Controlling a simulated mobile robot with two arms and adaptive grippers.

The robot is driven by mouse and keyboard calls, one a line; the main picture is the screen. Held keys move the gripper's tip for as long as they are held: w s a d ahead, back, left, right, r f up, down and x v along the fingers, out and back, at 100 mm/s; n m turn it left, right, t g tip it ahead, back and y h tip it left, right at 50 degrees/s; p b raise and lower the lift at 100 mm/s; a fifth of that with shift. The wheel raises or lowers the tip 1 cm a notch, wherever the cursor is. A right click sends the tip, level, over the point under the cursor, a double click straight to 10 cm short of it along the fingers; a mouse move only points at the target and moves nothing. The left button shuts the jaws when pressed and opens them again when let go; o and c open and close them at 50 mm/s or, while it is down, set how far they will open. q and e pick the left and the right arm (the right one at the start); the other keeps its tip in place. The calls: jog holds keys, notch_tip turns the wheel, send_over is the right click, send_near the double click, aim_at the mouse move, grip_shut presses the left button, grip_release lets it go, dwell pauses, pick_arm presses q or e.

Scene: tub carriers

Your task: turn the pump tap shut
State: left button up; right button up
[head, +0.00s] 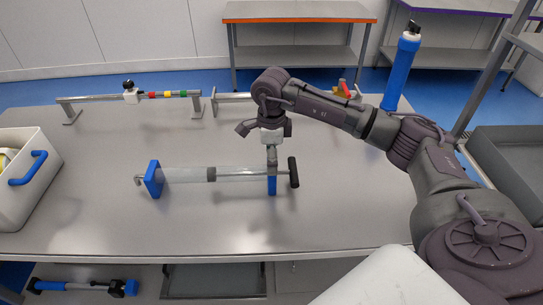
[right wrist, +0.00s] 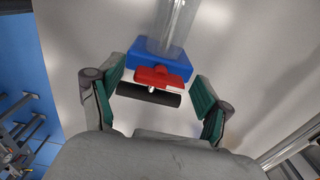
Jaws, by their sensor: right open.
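The pump lies on the table, a clear tube (head: 240,174) with a blue block at each end and a black crossbar handle (head: 293,172) at its right end. In the right wrist view, the red tap (right wrist: 160,77) sits on the near blue block (right wrist: 160,58), its lever crosswise to the tube. In the head view, my right gripper (head: 271,155) hides the tap. My left gripper is not in view.
A white tub (head: 38,190) with a blue handle stands at the table's left. Behind are a rail (head: 105,97) with coloured rings, another red-handled fitting (head: 345,90) and an upright blue cylinder (head: 400,72). The table's front is clear. A grey bin (head: 510,165) stands right.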

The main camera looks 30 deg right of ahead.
jog(key=shift+c, duration=0.5)
jog(key=c, duration=1.1)
jog(key=shift+o, duration=0.2)
